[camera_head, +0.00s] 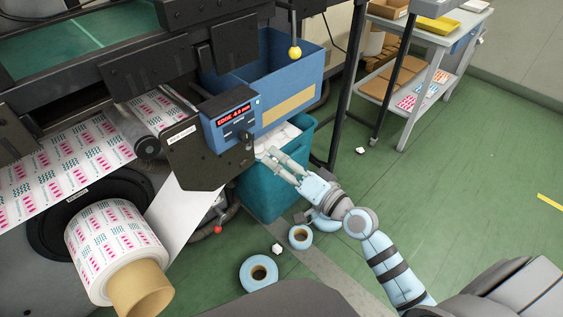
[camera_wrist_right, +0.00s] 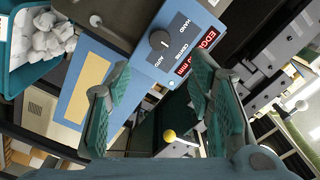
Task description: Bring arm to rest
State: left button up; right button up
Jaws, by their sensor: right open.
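My right arm (camera_head: 372,235) reaches in from the lower right of the head view. My right gripper (camera_head: 275,165) is open and empty in front of the blue control box (camera_head: 232,118). In the right wrist view, its two green-padded fingers (camera_wrist_right: 165,110) stand apart, with nothing between them. Past the fingertips are the box's rotary knob (camera_wrist_right: 161,40), marked HAND, CENTRE and AUTO, and the red EDGE display (camera_wrist_right: 208,40). The display also shows in the head view (camera_head: 231,114), reading about 4.0 mm. I cannot see my left gripper.
A teal bin (camera_head: 270,190) with crumpled white paper stands below the gripper. A printed roll (camera_head: 112,245) on a cardboard core is at lower left. Blue rings (camera_head: 258,273) and paper scraps lie on the green floor. A grey cart (camera_head: 425,45) stands at upper right.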

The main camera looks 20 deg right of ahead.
jog(key=s+d+f+n+g+h, duration=0.1)
jog(key=s+d+f+g+h, duration=0.15)
jog(key=f, duration=0.65)
jog(key=s+d+f+n+g+h, duration=0.15)
jog(key=d+f, duration=0.25)
jog(key=f, duration=0.5)
jog(key=s+d+f+n+g+h, duration=0.1)
jog(key=s+d+f+g+h, duration=0.15)
jog(key=f, duration=0.75)
jog(key=s+d+f+n+g+h, duration=0.15)
jog(key=s+f+g, duration=0.25)
jog(key=s+f, duration=0.95)
jog(key=s+a+f+n+g, duration=0.1)
jog(key=s+f+g, duration=0.1)
jog(key=s, duration=0.9)
jog(key=s+a+f+n+g+p, duration=0.1)
jog(key=s+a+f+g, duration=0.1)
jog(key=s, duration=1)
notch_tip(320, 180, down, 2)
jog(key=shift+a+g, duration=0.15)
jog(key=shift+g, duration=0.3)
jog(key=shift+w, duration=0.1)
